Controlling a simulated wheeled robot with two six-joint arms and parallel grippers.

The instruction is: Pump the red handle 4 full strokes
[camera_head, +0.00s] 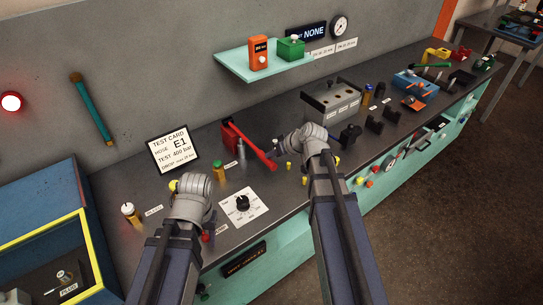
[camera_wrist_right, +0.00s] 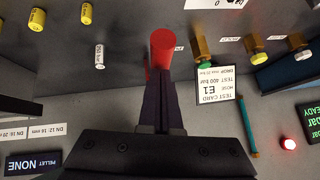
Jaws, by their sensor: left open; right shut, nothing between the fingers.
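The red pump handle (camera_head: 258,149) slants down to the right from a red pump body (camera_head: 229,135) on the bench. My right gripper (camera_head: 278,151) is shut and empty, close beside the handle's free end. In the right wrist view the round red handle end (camera_wrist_right: 163,44) lies just past the tips of the shut fingers (camera_wrist_right: 158,90); whether they touch cannot be told. My left gripper (camera_head: 188,192) is over the front left of the bench. Its fingers are mostly hidden by the wrist.
A white dial plate (camera_head: 244,207) with a black knob lies between my arms. A test card (camera_head: 173,149) reading E1, 400 bar stands behind. Several valves and fittings, a grey block (camera_head: 331,100) and a blue-yellow cabinet (camera_head: 50,235) surround the area. A shelf (camera_head: 280,64) hangs above.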

